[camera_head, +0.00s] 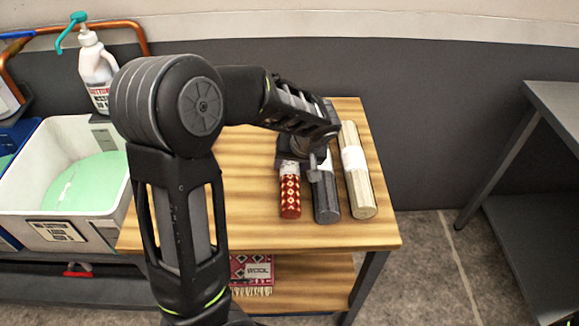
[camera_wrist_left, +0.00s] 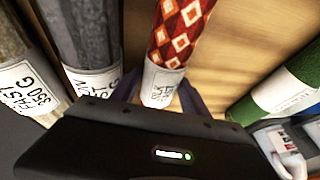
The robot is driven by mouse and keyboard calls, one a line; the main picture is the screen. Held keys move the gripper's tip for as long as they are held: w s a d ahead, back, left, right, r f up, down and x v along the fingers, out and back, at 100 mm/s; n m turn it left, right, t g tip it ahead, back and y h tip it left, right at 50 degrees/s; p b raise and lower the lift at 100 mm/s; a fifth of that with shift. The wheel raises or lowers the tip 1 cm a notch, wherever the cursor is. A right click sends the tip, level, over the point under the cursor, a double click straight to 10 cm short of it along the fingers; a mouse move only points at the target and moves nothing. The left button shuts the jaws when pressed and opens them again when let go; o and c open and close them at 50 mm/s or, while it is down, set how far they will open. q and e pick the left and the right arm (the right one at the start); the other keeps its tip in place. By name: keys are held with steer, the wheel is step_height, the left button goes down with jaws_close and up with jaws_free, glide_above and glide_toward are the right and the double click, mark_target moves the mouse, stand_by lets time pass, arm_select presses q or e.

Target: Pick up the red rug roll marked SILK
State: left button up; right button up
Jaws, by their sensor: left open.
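The red rug roll (camera_head: 290,196) with a white diamond pattern lies on the wooden table, left of a dark grey roll. In the left wrist view the red roll (camera_wrist_left: 180,32) carries a white paper band whose print is too small to read surely. My left gripper (camera_head: 305,165) is over the rolls in the head view and hides the red roll's far part. In the left wrist view my open left gripper (camera_wrist_left: 160,95) has one finger on each side of the banded part. I cannot tell whether they touch it. My right gripper is not in view.
A dark grey roll (camera_head: 327,200) and a cream roll (camera_head: 357,185) lie close on the right. A green roll (camera_wrist_left: 290,82) shows in the wrist view. A white tub (camera_head: 60,185) and bottle (camera_head: 97,68) stand left. A patterned rug (camera_head: 250,272) is on the lower shelf.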

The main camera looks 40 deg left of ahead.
arm_select(q)
steer(key=shift+c, duration=0.3)
jaws_close()
stand_by(0.6)
